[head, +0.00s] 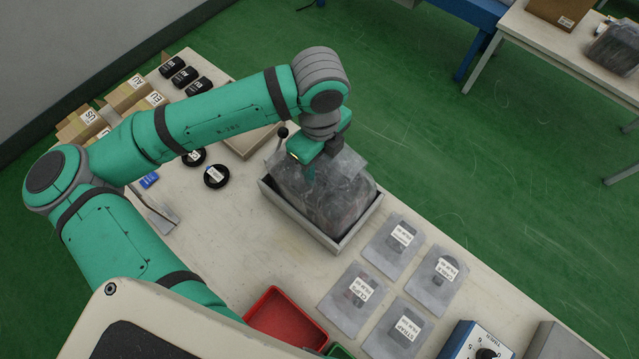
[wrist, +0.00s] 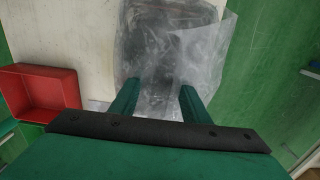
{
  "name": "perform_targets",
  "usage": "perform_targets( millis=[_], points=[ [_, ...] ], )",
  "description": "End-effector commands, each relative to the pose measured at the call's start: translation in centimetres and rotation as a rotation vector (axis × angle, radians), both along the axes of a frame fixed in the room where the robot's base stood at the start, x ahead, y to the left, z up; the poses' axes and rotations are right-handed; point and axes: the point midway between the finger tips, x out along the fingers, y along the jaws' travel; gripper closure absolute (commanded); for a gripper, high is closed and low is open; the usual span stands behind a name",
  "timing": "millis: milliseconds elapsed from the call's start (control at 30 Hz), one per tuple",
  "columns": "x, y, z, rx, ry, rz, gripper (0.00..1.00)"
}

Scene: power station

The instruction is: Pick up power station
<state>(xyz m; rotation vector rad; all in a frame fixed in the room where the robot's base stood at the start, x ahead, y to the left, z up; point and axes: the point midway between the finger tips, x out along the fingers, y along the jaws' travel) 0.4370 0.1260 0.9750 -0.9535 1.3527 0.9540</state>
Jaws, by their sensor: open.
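A bulky dark item in a cloudy clear plastic bag, apparently the power station (head: 345,200), sits in a shallow grey tray (head: 363,226) on the workbench. In the wrist view the bag (wrist: 170,55) fills the upper middle, with crinkled film around a dark body. My gripper (head: 309,172) is above the left part of the bag in the head view and partly hides it. In the wrist view its two green fingers (wrist: 157,97) are spread apart over the near end of the bag. I cannot tell whether they touch the film.
A red bin (head: 283,322) stands near the bench's front and shows in the wrist view (wrist: 40,92). Several flat labelled bags (head: 402,240) lie right of the tray. Black round pieces (head: 216,176) and small boxes (head: 125,95) lie left. Green floor lies beyond the bench.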

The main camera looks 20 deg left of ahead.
Motion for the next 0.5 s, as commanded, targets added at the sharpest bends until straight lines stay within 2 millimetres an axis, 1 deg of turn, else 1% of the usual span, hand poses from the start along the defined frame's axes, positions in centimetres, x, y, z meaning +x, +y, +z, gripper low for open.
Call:
perform_targets(
  millis=[100,267,300,367,400,467,500],
  points=[
    [-0.01,0.01,-0.43,0.0,0.0,0.0,0.58],
    [0.02,0.02,-0.43,0.0,-0.001,0.0,0.58],
    [0.02,0.02,-0.42,0.0,-0.001,0.0,0.63],
    [0.02,0.02,-0.42,0.0,-0.001,0.0,0.77],
    [0.02,0.02,-0.42,0.0,-0.001,0.0,0.86],
    [0.02,0.02,-0.41,0.0,0.0,0.0,1.0],
    [0.01,0.02,-0.41,0.0,0.0,0.0,1.0]
  ],
)
